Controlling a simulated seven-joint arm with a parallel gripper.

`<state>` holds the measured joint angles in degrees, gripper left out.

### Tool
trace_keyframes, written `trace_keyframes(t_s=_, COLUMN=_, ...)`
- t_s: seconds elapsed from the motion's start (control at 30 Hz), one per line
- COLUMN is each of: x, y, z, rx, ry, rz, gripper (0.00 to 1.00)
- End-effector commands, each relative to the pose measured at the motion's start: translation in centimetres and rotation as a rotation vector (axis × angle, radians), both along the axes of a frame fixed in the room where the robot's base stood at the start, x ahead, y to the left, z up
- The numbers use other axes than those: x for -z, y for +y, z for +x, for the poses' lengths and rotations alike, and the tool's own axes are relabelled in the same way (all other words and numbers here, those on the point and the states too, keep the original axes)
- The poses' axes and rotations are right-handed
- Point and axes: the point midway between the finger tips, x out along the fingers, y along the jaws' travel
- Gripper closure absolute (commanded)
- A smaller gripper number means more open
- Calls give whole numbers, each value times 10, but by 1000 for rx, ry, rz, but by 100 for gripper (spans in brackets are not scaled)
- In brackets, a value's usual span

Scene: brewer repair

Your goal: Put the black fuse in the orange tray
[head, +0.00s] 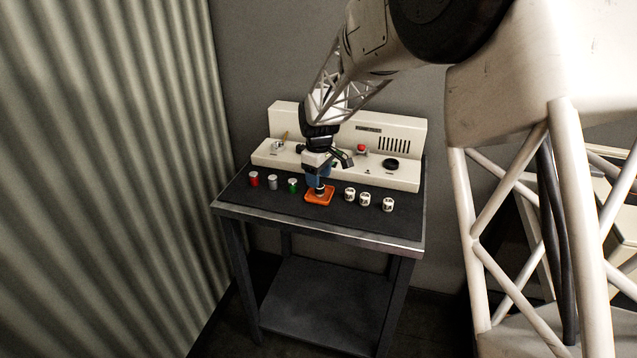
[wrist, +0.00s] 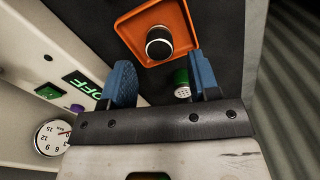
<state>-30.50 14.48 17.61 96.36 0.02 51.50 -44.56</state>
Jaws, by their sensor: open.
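The orange tray (head: 327,201) lies on the dark table mat, and it also shows at the top of the wrist view (wrist: 125,27). The black fuse (wrist: 159,43), with a pale ring around its dark top, stands upright inside the tray; in the head view the black fuse (head: 319,191) shows just under my gripper. My gripper (head: 319,182) is over the tray, pointing down. In the wrist view my gripper (wrist: 162,72) has its two blue fingers spread apart with nothing between them, and the fuse appears beyond the fingertips, clear of both.
A red fuse (head: 254,179), a grey fuse (head: 273,183) and a green fuse (head: 293,185) stand left of the tray. Several white cups (head: 363,199) stand right of it. The cream brewer panel (head: 398,176) with a red button (head: 361,149) runs behind. The front mat strip is clear.

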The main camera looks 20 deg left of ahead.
Motion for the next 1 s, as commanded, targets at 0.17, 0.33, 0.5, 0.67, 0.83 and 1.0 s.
trace_keyframes(t_s=0.17, x=-31, y=0, z=1, rx=0, ry=-4, rz=2, gripper=44)
trace_keyframes(t_s=0.33, x=-57, y=0, z=0, rx=0, ry=-2, rz=1, gripper=44)
trace_keyframes(t_s=0.5, x=-77, y=0, z=0, rx=0, ry=-2, rz=1, gripper=44)
trace_keyframes(t_s=0.67, x=-87, y=0, z=0, rx=0, ry=-1, rz=1, gripper=44)
trace_keyframes(t_s=0.83, x=-89, y=0, z=0, rx=0, ry=-1, rz=1, gripper=44)
trace_keyframes(t_s=1.0, x=-89, y=0, z=0, rx=0, ry=-1, rz=1, gripper=44)
